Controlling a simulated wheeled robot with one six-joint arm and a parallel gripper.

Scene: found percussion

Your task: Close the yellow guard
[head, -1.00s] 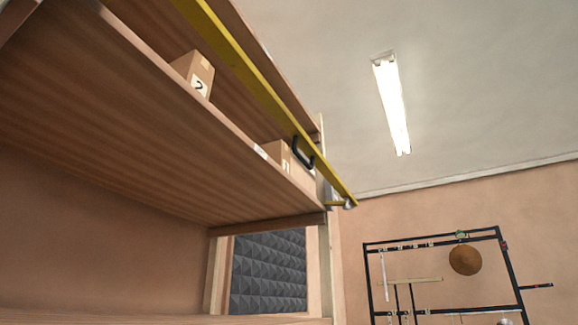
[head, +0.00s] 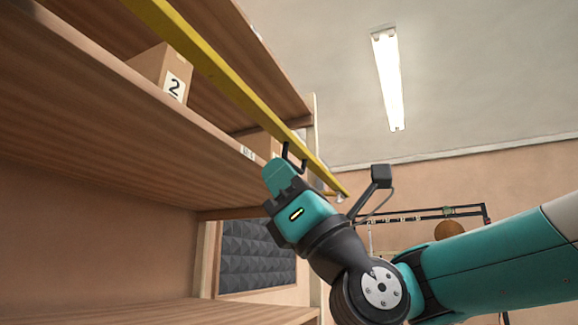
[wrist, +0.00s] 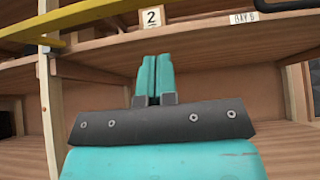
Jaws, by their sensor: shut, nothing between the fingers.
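The yellow guard (head: 235,95) is a long bar running along the front of an upper shelf, out from its edge. Its black handle (head: 287,152) shows near the far end, partly behind my gripper. In the wrist view the guard (wrist: 90,12) crosses the top. My gripper (head: 275,170) is in front of the shelf edge, its fingers overlapping the handle's lower part in the head view. Whether they touch it I cannot tell. In the wrist view my gripper's fingers (wrist: 155,72) are together, with nothing between them, pointing toward the shelf.
A cardboard box marked 2 (head: 162,72) sits on the upper shelf (head: 90,95); another box is behind the guard farther along. A bay label (wrist: 243,17) is on the shelf edge. A black rack (head: 440,213) stands beyond my arm.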

